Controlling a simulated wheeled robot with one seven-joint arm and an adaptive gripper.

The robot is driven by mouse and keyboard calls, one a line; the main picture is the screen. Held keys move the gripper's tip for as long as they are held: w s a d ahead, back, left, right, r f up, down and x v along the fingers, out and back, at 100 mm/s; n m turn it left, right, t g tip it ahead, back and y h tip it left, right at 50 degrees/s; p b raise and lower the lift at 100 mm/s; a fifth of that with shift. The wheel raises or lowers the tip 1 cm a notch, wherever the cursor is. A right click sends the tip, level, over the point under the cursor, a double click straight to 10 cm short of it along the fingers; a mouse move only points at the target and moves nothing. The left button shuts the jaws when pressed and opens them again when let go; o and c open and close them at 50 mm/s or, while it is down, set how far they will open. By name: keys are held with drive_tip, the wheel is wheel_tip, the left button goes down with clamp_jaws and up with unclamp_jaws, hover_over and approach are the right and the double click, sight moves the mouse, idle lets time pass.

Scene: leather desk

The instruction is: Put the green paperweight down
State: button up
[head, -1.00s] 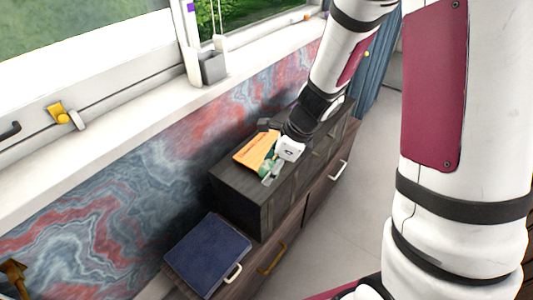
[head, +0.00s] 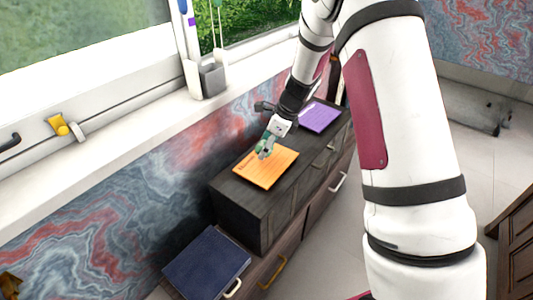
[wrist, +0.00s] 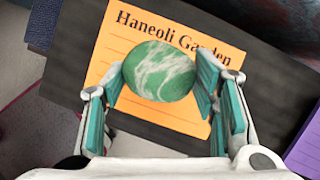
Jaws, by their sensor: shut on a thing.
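The green paperweight (wrist: 160,71), round with pale marbling, is between the fingers of my gripper (wrist: 162,82) in the wrist view. The gripper is shut on it, with a teal-padded finger at each side. In the head view my gripper (head: 266,148) is over the far part of an orange sheet (head: 270,175), and the paperweight is mostly hidden there. The sheet, printed "Haneoli Garden", also shows in the wrist view (wrist: 150,118), behind the paperweight. I cannot tell whether the paperweight touches the sheet.
The orange sheet lies on a dark wooden cabinet top (head: 228,183). A purple sheet (head: 319,118) lies farther back on it. A dark blue folder-like object (head: 208,262) lies on a lower surface at the near end. A patterned wall and window sill run along the left.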

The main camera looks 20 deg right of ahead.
drive_tip(key=shift+w+f, duration=0.15)
drive_tip(key=shift+f, duration=0.75)
drive_tip(key=shift+w+f, duration=0.1)
drive_tip(key=shift+f, duration=0.75)
drive_tip(key=shift+f+b, duration=0.1)
drive_tip(key=shift+b, duration=0.2)
drive_tip(key=shift+f, duration=0.1)
drive_tip(key=o, duration=1.3)
drive_tip(key=p+v, duration=0.1)
drive_tip(key=v, duration=1.1)
drive_tip(key=shift+s+r+p, duration=0.1)
drive_tip(key=shift+r+p, duration=0.25)
